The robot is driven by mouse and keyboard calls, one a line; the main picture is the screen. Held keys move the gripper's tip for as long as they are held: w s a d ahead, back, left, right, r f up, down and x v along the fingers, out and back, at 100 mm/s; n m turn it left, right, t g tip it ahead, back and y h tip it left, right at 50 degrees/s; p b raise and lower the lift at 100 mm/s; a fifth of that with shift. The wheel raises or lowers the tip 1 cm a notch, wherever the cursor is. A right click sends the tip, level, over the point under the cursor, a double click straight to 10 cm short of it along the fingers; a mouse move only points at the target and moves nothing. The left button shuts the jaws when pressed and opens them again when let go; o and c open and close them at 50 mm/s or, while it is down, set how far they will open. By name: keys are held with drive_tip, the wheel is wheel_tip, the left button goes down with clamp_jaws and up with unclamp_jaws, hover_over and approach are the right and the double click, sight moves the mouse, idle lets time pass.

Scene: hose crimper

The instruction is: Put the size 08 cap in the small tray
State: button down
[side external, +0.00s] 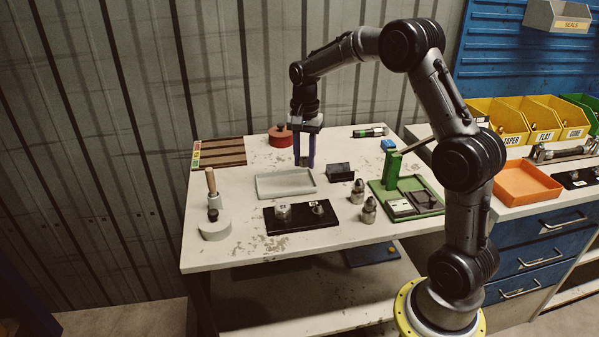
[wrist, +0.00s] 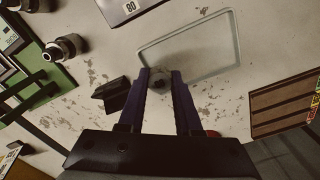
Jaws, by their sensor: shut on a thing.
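My gripper (side external: 304,162) points straight down with its purple fingers just behind the far right edge of the small grey tray (side external: 287,183). In the wrist view my gripper (wrist: 160,78) is shut on a small grey round cap (wrist: 158,82) between its fingertips. Its size mark cannot be read, and the side view does not show it clearly. In the wrist view the tray (wrist: 237,40) lies just beyond the fingertips, which overlap its near corner in the picture. The tray looks empty where I can see its floor.
A black board (side external: 300,219) with two metal fittings stands in front of the tray; an 08 label shows on it in the wrist view. A dark block (side external: 340,172), loose fittings (side external: 369,209), a green press (side external: 393,175) and a red round object (side external: 280,137) stand nearby.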

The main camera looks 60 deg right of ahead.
sight(300, 184)
drive_tip(key=shift+w+d+f, duration=0.2)
drive_tip(key=shift+w+f, duration=0.25)
drive_tip(key=shift+f, duration=0.15)
drive_tip(key=shift+w+d+f, duration=0.15)
drive_tip(key=shift+w+f, duration=0.3)
drive_tip(key=shift+f, duration=0.1)
drive_tip(key=shift+w+f, duration=0.1)
drive_tip(key=shift+f, duration=1.5)
drive_tip(key=shift+f, duration=0.1)
drive_tip(key=shift+f, duration=0.35)
drive_tip(key=shift+f, duration=0.15)
drive_tip(key=c, duration=0.9)
unclamp_jaws()
drive_tip(key=shift+f, duration=0.1)
